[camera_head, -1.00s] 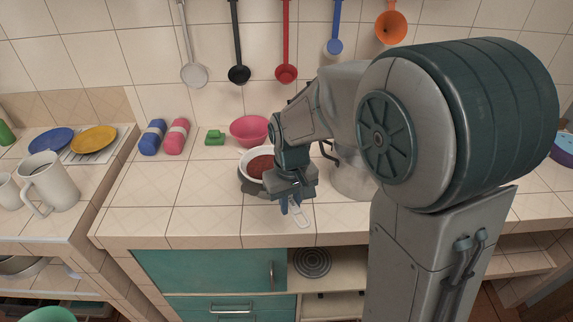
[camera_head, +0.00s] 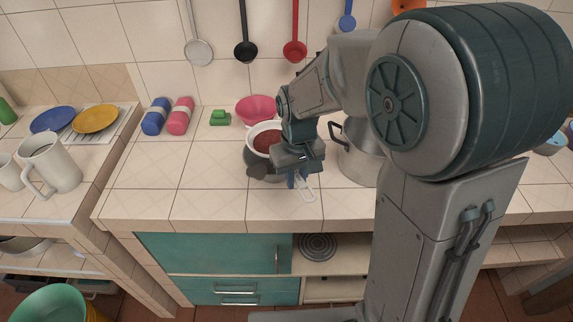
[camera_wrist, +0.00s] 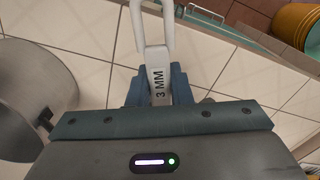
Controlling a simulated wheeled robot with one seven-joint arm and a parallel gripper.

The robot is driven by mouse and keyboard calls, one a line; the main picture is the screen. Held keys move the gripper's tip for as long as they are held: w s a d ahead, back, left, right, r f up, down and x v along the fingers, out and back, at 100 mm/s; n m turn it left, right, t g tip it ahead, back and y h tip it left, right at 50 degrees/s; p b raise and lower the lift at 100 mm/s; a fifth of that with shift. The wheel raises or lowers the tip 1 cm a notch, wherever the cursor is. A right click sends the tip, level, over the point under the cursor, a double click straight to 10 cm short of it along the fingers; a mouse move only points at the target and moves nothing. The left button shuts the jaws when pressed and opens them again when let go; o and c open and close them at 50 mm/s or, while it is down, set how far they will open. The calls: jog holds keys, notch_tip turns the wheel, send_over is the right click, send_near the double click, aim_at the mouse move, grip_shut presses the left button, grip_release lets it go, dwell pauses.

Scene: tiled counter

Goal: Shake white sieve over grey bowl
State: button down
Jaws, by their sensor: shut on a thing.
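The white sieve (camera_head: 252,134) shows in the head view, holding reddish-brown contents, above the grey bowl (camera_head: 256,167) on the counter. The bowl's inside is hidden by the sieve and my gripper. My gripper (camera_head: 297,178) is shut on the sieve's white handle, just to the right of the bowl. The looped handle end sticks out toward the counter's front. In the wrist view, my gripper (camera_wrist: 158,88) grips the handle (camera_wrist: 157,62), which is marked "3 MM". The sieve's basket and the bowl are out of the wrist view.
A large metal pot (camera_head: 358,165) stands right of my gripper, partly hidden by my arm. Utensils hang on the wall. The counter left of the bowl is clear.

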jog(key=shift+d, duration=0.1)
dwell(4.1)
jog(key=shift+r, duration=0.1)
jog(key=shift+r+p, duration=1.65)
jog(key=shift+r, duration=0.8)
